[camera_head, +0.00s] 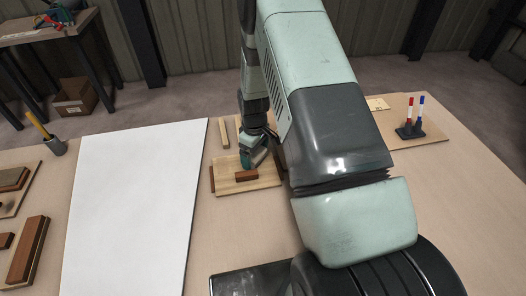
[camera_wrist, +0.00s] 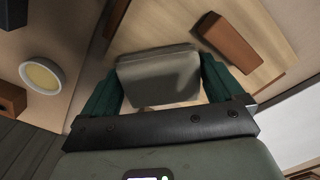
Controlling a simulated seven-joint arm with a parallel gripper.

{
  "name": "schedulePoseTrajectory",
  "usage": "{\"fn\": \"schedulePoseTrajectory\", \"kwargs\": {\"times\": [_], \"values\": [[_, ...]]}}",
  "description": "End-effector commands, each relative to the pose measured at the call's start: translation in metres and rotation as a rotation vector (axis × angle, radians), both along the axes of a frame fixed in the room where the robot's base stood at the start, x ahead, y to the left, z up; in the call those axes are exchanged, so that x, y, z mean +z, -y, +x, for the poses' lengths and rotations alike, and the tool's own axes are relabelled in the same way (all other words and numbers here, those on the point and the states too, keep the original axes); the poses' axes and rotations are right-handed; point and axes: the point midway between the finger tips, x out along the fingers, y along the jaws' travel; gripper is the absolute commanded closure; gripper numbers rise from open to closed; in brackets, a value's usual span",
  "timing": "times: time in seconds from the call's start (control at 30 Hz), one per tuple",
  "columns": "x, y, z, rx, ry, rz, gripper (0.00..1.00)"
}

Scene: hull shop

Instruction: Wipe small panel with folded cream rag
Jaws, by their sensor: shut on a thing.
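The small panel (camera_head: 233,188) is a pale wooden board lying on the table, with a brown block (camera_head: 246,175) on it. In the wrist view the panel (camera_wrist: 165,20) and the brown block (camera_wrist: 230,42) show beyond my gripper. My gripper (camera_head: 247,160) is over the panel, behind the block in the head view. Its teal fingers are shut on a folded greyish-cream rag (camera_wrist: 158,72), which spans between them. The rag's underside is hidden, so I cannot tell whether it touches the panel.
A large white sheet (camera_head: 135,190) lies left of the panel. Red and blue markers (camera_head: 410,130) stand in a dark holder at right. A round dish (camera_wrist: 41,76) shows in the wrist view.

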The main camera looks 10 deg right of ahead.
Motion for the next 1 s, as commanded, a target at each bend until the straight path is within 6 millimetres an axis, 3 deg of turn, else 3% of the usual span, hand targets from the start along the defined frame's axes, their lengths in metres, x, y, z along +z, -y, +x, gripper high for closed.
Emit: {"fn": "schedulePoseTrajectory", "kwargs": {"times": [1.0], "values": [[0.0, -0.093, 0.0, 0.002, 0.001, 0.001, 0.3]]}}
